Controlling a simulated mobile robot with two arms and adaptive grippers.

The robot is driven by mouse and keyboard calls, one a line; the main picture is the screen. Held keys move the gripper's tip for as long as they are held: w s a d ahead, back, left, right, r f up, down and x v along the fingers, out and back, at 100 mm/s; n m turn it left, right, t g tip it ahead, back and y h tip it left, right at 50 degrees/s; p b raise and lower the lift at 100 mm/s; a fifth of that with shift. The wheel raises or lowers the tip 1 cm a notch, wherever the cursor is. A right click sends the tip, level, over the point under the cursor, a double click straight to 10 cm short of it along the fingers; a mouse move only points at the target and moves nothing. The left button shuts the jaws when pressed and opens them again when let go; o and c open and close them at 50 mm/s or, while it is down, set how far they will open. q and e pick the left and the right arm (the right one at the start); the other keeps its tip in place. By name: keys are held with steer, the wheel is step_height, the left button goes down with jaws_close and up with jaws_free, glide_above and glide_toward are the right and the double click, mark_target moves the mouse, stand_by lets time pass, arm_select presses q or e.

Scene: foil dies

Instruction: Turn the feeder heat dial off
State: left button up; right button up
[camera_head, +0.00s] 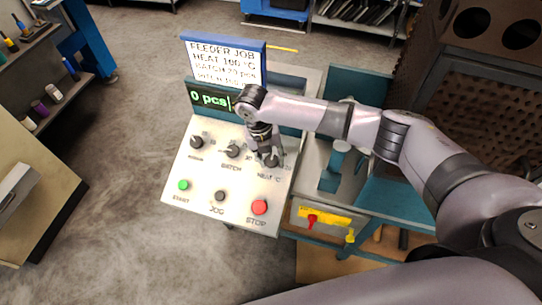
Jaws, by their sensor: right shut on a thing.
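The feeder's light control panel (206,210) stands in the middle of the head view. My right gripper (269,158) points down at the upper right of the panel, shut on the heat dial (272,161), just above the label "HEAT °C". The gripper hides much of the dial, so I cannot tell its setting. The batch dial (232,151) and another dark dial (196,142) are to its left. A sign (223,63) behind the panel reads "FEEDER JOB, HEAT 100 °C". A display (209,98) below it reads "0 pcs". My left gripper is out of view.
A green start button (184,185), a dark jog button (219,196) and a red stop button (260,207) line the panel's front. A teal machine frame (372,77) stands to the right. Shelves with small bottles (53,92) are at the left. The floor (135,110) between is clear.

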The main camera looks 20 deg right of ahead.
steer(key=n+h, duration=0.1)
steer(key=n, duration=0.2)
steer(key=n+h+p, duration=0.1)
steer(key=n, duration=0.2)
steer(key=shift+a, duration=0.15)
steer(key=n+t, duration=0.1)
steer(key=n, duration=0.2)
steer(key=n+t+h+p, duration=0.1)
steer(key=n, duration=0.2)
steer(key=shift+s+n, duration=0.1)
steer(key=shift+n, duration=0.2)
steer(key=shift+n+t+h, duration=0.3)
steer(key=shift+n, duration=0.9)
steer(key=shift+f+n+t+b, duration=0.1)
steer(key=shift+n+t+b, duration=0.25)
steer(key=shift+n, duration=0.55)
steer(key=shift+s+n, duration=0.1)
steer(key=shift+n, duration=0.2)
steer(key=o, duration=1.2)
steer(key=shift+c, duration=0.2)
steer(key=shift+a, duration=0.1)
